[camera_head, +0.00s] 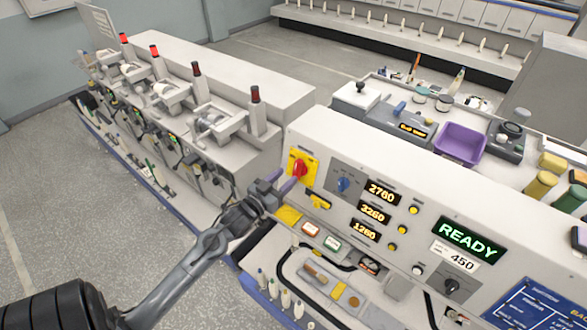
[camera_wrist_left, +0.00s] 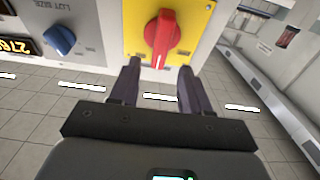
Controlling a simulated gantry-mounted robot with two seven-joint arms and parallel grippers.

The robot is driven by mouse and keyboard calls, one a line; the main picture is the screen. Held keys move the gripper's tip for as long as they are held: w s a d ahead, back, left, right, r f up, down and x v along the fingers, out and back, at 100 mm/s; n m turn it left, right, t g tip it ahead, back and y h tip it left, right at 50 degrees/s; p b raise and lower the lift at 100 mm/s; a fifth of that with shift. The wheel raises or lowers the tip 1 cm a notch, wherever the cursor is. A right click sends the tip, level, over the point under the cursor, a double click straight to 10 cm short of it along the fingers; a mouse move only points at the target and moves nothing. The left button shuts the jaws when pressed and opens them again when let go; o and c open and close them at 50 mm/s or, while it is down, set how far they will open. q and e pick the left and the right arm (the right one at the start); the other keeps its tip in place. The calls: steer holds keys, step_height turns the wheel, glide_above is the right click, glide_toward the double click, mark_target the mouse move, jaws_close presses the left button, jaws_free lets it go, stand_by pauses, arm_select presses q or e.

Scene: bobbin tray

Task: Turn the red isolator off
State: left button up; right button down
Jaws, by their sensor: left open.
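The red isolator (camera_head: 298,168) is a rotary handle on a yellow plate (camera_head: 308,180) at the left end of the grey control panel. In the left wrist view the red isolator (camera_wrist_left: 162,38) shows its handle nearly in line with the plate's upright sides. My left gripper (camera_head: 284,183) is in front of the panel, just below and left of the handle. In the left wrist view my left gripper (camera_wrist_left: 159,72) has its fingers apart with nothing between them, and the handle shows beyond the fingertips. I cannot see my right gripper.
A blue knob (camera_head: 344,184) sits right of the isolator, beside amber displays (camera_head: 374,214) and a green READY display (camera_head: 468,238). A purple tray (camera_head: 460,146) stands on the top behind. Winding heads with red-topped posts (camera_head: 198,85) stand left. Open floor lies in front.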

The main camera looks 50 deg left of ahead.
mark_target(295, 169)
arm_select(q)
steer(key=shift+p+x, duration=0.45)
steer(key=shift+x, duration=2)
jaws_close()
